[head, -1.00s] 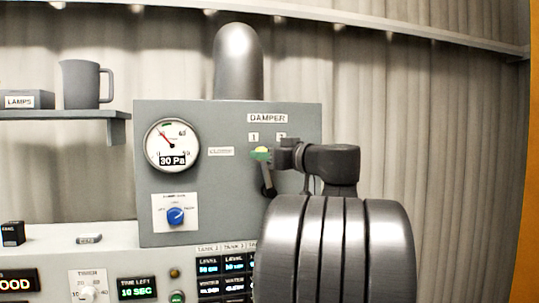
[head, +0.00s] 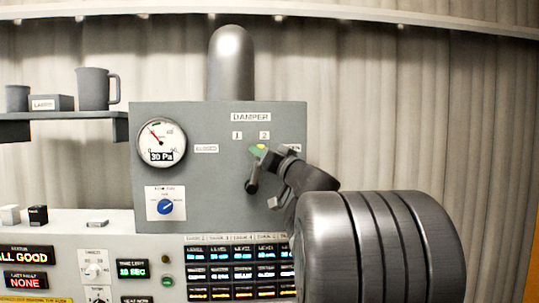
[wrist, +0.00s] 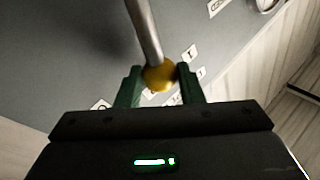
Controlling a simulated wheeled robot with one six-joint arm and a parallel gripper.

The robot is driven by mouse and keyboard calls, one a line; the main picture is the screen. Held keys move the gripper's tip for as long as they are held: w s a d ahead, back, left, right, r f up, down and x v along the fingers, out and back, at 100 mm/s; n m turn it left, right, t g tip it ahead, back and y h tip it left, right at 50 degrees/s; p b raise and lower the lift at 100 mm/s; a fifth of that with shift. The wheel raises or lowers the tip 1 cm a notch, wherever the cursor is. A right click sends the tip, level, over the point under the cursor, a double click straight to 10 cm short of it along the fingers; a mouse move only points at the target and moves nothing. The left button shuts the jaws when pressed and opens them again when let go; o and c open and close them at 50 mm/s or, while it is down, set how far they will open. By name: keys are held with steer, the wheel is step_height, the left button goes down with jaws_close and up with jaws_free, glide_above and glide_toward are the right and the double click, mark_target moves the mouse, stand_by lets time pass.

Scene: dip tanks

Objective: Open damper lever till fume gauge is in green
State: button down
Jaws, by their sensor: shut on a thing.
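The damper lever (wrist: 146,32) has a yellow ball knob (wrist: 160,77), which sits between the green jaws of my gripper (wrist: 159,72) in the wrist view. My gripper is shut on this knob. In the head view the lever (head: 252,185) rises from its pivot, leaning slightly right, with the knob just below the "2" label (head: 264,135). My gripper (head: 259,149) partly covers the knob there. The fume gauge (head: 162,143) reads 30 Pa. Its needle points to the upper left; whether it lies in the green band is too small to tell.
The grey damper panel (head: 200,115) also carries a blue knob (head: 166,207). A console with displays (head: 236,272) lies below it. A shelf (head: 60,130) with a mug (head: 93,88) is at the left. My arm fills the lower right.

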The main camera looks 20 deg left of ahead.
steer(key=shift+w+d, duration=0.1)
steer(key=shift+d, duration=0.1)
stand_by(0.4)
steer(key=c, duration=1.3)
jaws_free()
steer(key=shift+o, duration=0.2)
steer(key=p+v, duration=0.1)
steer(key=v, duration=1.2)
steer(key=shift+s+d+f, duration=0.2)
steer(key=shift+s+f, duration=0.1)
steer(key=shift+s, duration=0.05)
steer(key=shift+w, duration=0.1)
